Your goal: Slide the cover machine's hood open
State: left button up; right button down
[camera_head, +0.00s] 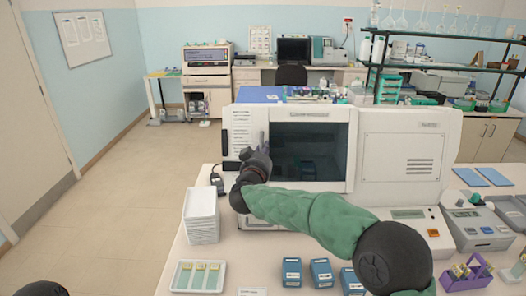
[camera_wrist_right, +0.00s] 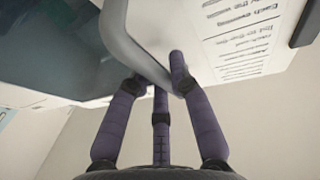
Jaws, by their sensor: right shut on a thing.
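The cover machine (camera_head: 405,165) is a wide white box on the near bench, with vents on both sides. Its hood (camera_head: 312,152) has a dark glass window in a white frame and covers the middle of the front; I see no clear gap around it. My right gripper (camera_head: 262,142) is at the window's left edge. In the right wrist view, the gripper (camera_wrist_right: 157,80) has its purple fingers shut around a curved grey handle (camera_wrist_right: 122,38). A printed white panel (camera_wrist_right: 240,40) is beside the handle. My left gripper is not seen.
A stack of white trays (camera_head: 201,218) stands left of the machine, with a slide tray (camera_head: 198,276) in front. Blue boxes (camera_head: 292,272) lie below my right forearm. A purple rack (camera_head: 465,276) and grey instruments (camera_head: 478,228) stand at right.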

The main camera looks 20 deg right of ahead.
jog(key=s+d, duration=0.1)
jog(key=d, duration=0.2)
jog(key=s+d, duration=0.1)
jog(key=d, duration=0.3)
jog(key=s+d, duration=0.1)
jog(key=d, duration=0.3)
jog(key=shift+s, duration=0.1)
jog(key=b, duration=0.1)
send_near(328, 145)
jog(key=x, duration=0.5)
jog(key=shift+w, duration=0.25)
jog(key=shift+s+d+r+b, duration=0.1)
jog(key=shift+s+d+b, duration=0.85)
jog(key=shift+d, duration=1.45)
jog(key=shift+s+d+b, duration=0.4)
jog(key=shift+d+b, duration=1.05)
jog(key=shift+d, duration=0.95)
jog(key=shift+s+d+r+b, duration=0.1)
jog(key=shift+s+d+b, duration=0.85)
jog(key=shift+d, duration=1.45)
jog(key=shift+w, duration=0.3)
jog(key=c, duration=1.1)
grip_release()
jog(key=v, duration=1.2)
jog(key=shift+a, duration=0.15)
